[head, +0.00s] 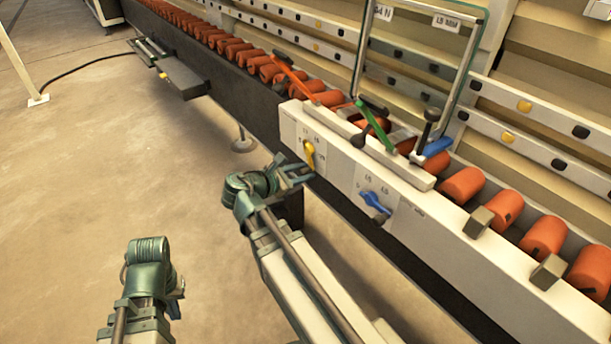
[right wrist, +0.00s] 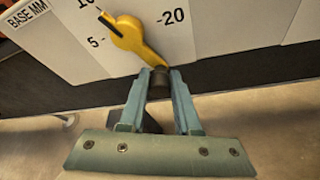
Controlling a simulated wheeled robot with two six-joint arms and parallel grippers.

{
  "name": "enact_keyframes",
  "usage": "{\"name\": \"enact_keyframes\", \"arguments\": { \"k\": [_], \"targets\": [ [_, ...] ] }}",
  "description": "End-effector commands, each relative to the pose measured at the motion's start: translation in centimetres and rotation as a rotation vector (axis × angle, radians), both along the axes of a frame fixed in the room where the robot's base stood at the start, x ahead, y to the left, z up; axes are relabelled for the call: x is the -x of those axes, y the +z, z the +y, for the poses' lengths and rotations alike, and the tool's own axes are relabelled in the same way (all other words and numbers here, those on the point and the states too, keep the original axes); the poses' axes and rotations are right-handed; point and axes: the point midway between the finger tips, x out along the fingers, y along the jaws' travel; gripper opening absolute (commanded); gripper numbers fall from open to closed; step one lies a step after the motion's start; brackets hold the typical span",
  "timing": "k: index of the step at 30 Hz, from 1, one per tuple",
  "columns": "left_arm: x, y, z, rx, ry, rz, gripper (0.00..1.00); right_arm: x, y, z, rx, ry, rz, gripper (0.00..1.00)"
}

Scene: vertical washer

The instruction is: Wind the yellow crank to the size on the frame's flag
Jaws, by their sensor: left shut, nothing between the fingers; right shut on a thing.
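The yellow crank (head: 309,153) sits on a white dial panel on the frame's side. In the right wrist view the crank (right wrist: 128,36) has its thin tip pointing up-left, close to a partly cut-off mark that looks like 10. The marks 5 and 20 show on either side. My right gripper (right wrist: 158,88) is shut on the crank's dark knob (right wrist: 158,84) below the crank body. My left gripper (head: 177,298) is shut and empty, low over the floor, apart from everything. The frame (head: 466,62) carries two white flags; the right one (head: 446,22) seems to read L8 MM, too small to be sure.
A blue crank (head: 374,202) sits on a second dial to the right. A green lever (head: 374,126) and an orange-red lever (head: 290,72) stand above the panel. Orange rollers (head: 462,186) line the conveyor. A dark pedal box (head: 184,77) lies at the back left. The floor at left is open.

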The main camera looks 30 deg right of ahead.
Motion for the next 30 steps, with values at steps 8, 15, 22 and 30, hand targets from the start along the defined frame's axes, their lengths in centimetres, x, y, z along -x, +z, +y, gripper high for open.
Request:
{"name": "enact_keyframes", "arguments": {
  "k": [8, 15, 22, 30],
  "targets": [
    [0.0, -1.8, 0.0, 0.000, 0.000, 0.000, 0.00, -1.2, -0.8, 0.1, -0.024, 0.000, -0.260, 0.00],
    [0.0, -3.2, 0.0, 0.000, 0.000, 0.000, 0.00, -2.4, -0.8, 0.2, -0.042, -0.001, -0.482, 0.00],
    [0.0, -4.2, 0.0, 0.000, 0.000, 0.000, 0.00, -3.4, -0.5, 0.3, -0.056, 0.000, -0.669, 0.00],
    [0.0, -5.0, 0.0, 0.000, 0.000, 0.000, 0.00, -4.2, -0.1, 0.4, -0.067, 0.000, -0.821, 0.00]
  ]
}}
